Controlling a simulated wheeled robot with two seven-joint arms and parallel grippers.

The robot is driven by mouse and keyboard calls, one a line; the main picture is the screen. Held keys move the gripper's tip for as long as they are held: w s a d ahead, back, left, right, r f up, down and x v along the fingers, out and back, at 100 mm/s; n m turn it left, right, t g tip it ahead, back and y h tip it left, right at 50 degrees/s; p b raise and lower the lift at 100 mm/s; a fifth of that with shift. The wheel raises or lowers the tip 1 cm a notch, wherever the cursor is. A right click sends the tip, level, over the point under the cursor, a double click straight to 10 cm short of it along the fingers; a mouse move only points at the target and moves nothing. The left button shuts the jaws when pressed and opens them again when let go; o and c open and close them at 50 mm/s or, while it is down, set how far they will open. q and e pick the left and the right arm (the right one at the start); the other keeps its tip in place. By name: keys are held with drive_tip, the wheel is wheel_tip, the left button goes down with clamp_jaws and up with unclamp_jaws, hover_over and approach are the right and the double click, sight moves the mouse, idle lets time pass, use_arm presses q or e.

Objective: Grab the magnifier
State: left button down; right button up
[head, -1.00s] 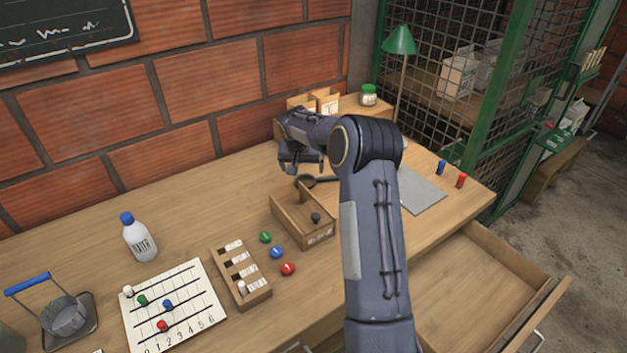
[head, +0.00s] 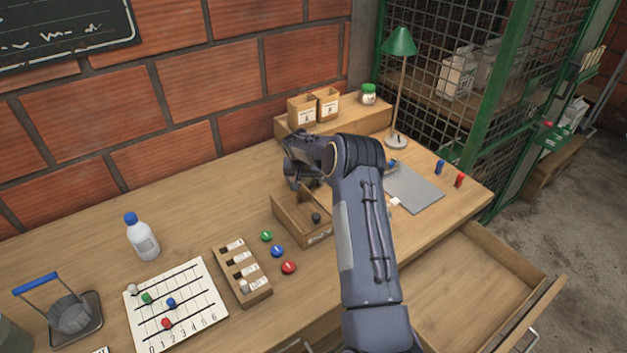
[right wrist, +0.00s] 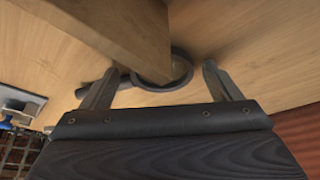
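The magnifier (right wrist: 183,76) shows in the right wrist view as a dark ring with a short stretch of dark handle to its left. A wooden wall of the open box (head: 290,225) covers part of it. In the head view my arm and gripper hide the magnifier. My right gripper (head: 302,184) is low at the back of the box. In the right wrist view its two fingers (right wrist: 161,72) are spread wide, with the ring between them and not gripped. Whether a finger touches it I cannot tell. My left gripper is out of view.
The box stands close to the gripper, with a dark knob in it. Green, blue and red discs (head: 277,251) and a slotted rack (head: 241,272) lie left of it. A grey mat (head: 415,188) and lamp (head: 399,95) stand right. The back-left tabletop is clear.

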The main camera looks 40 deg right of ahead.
drive_tip(key=c, duration=0.9)
